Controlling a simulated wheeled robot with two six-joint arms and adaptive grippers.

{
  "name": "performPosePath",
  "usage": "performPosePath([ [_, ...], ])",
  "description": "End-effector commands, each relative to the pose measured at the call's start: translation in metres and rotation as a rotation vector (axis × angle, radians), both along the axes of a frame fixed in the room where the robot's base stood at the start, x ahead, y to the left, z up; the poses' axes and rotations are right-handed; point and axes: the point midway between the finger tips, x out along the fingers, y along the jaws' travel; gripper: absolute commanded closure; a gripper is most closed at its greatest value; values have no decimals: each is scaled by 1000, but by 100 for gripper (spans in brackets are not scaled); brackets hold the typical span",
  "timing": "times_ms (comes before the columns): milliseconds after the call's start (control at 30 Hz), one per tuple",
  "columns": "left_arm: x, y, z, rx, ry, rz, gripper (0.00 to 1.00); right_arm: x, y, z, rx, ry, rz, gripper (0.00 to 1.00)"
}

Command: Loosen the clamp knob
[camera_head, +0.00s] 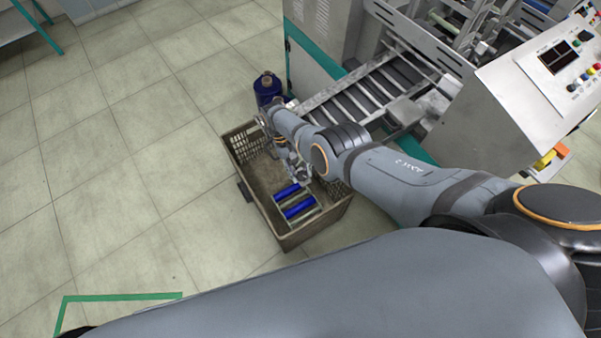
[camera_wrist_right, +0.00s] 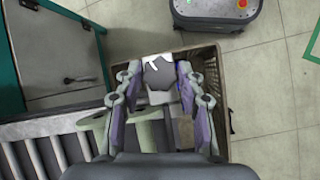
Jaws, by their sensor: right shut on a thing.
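My right gripper (camera_head: 301,174) hangs over the brown crate in the head view. In the right wrist view its two fingers (camera_wrist_right: 159,79) are shut on a dark grey, angular piece (camera_wrist_right: 159,74) with a white patch at its upper edge. This piece may be the clamp knob; its fixing is not clear. In the head view the piece is too small or hidden by the gripper to make out. My left gripper is not in view.
The crate (camera_head: 232,163) stands on the tiled floor and holds blue bobbins (camera_head: 298,208). The machine's rollers (camera_head: 375,88) and control panel (camera_head: 557,58) are at the right. The left floor is mostly clear.

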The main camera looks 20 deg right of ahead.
Motion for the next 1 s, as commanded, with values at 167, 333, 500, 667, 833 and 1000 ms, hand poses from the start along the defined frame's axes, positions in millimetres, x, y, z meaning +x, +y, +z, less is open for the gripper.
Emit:
performPosePath([
  [167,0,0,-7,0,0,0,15,-1,2,-2,-5,24,120,93],
  [333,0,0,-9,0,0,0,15,-1,2,-2,-10,39,200,93],
  [500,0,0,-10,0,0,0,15,-2,2,-2,-12,48,250,93],
  [667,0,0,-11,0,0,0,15,-2,3,-2,-12,53,269,93],
  [833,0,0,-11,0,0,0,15,-2,3,-2,-12,54,275,93],
  [1000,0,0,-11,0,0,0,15,-2,3,-2,-12,54,275,93],
])
